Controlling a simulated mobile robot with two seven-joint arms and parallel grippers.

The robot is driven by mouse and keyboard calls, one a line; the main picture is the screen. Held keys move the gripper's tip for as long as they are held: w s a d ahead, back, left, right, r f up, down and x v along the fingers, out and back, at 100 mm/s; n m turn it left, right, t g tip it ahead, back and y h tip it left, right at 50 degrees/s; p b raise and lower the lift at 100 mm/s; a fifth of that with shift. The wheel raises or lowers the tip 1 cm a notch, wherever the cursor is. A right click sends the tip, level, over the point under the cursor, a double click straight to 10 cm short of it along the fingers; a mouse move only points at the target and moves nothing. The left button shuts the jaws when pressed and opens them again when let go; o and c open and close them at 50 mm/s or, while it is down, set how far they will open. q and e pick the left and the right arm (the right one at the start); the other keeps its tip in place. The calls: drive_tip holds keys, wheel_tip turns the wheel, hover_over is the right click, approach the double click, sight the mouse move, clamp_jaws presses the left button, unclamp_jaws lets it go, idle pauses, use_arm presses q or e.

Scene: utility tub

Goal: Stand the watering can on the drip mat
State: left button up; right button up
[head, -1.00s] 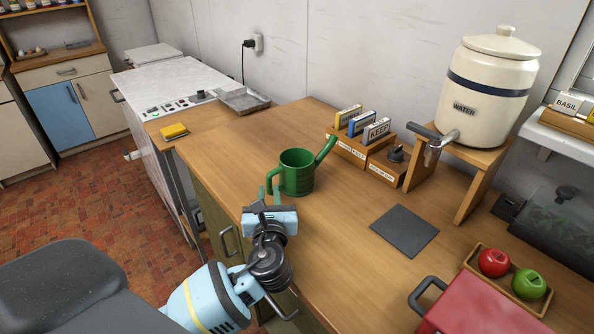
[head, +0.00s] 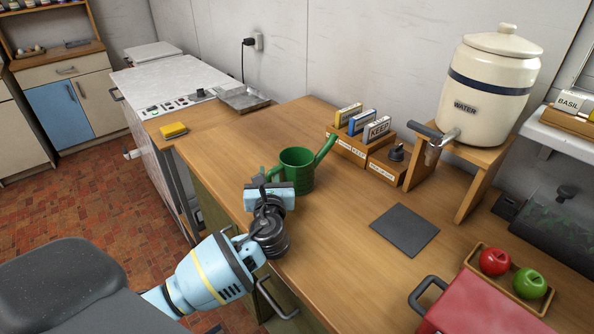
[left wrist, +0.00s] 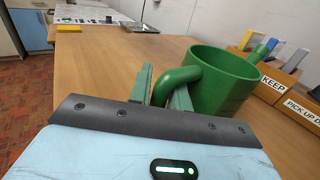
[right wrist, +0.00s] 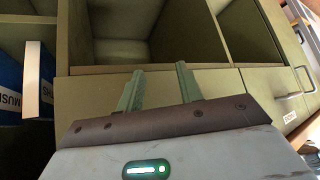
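The green watering can (head: 299,172) stands upright on the wooden counter, its spout pointing to the upper right and its handle toward my left gripper. My left gripper (head: 264,180) is at the handle; in the left wrist view its fingers (left wrist: 162,88) sit on both sides of the green handle (left wrist: 176,76), close against it. The can's body (left wrist: 222,80) is just beyond them. The dark grey drip mat (head: 404,230) lies flat and bare on the counter, right of the can. My right gripper (right wrist: 159,88) is open and empty, facing the cabinet below.
The cream water crock (head: 488,90) stands on a wooden stand behind the mat. Small boxes in a wooden holder (head: 361,140) stand behind the can. A tray of apples (head: 520,292) and a red box (head: 475,305) are at front right. Counter between can and mat is clear.

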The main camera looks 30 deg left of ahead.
use_arm(q)
clamp_jaws()
drive_tip(key=shift+r, duration=0.1)
drive_tip(key=shift+r, duration=0.6)
drive_tip(key=s+a+r, duration=0.2)
drive_tip(key=s+a, duration=0.1)
drive_tip(key=s, duration=0.4)
drive_tip(key=s+a+r+p, duration=0.1)
drive_tip(key=s+a, duration=0.2)
drive_tip(key=s, duration=0.4)
drive_tip(key=shift+s+a+r, duration=0.25)
drive_tip(key=shift+a+r, duration=0.05)
drive_tip(key=shift+r, duration=0.05)
